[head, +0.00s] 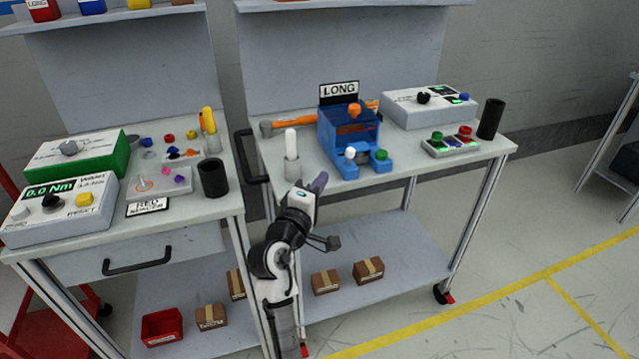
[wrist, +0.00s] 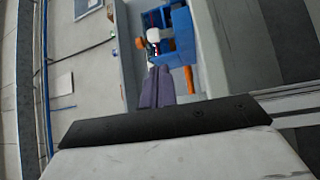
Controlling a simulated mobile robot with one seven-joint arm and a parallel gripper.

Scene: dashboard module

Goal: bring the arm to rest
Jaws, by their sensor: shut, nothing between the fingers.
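My arm (head: 275,260) stands folded up in front of the gap between the two workbenches in the head view. My gripper (head: 319,181) is at its upper end, by the front edge of the right bench. In the wrist view my gripper (wrist: 157,75) shows its purple-grey fingers together, with nothing between them. Beyond the fingertips, the wrist view shows part of the blue fixture (wrist: 182,35), with a white knob and orange parts.
The right bench (head: 400,160) holds a blue fixture (head: 340,135) marked LONG, a hammer, a grey box (head: 430,106) and a black cup (head: 491,118). The left bench (head: 100,225) holds instruments and small parts. Cartons (head: 368,270) lie on the lower shelf. Open floor (head: 530,220) lies to the right.

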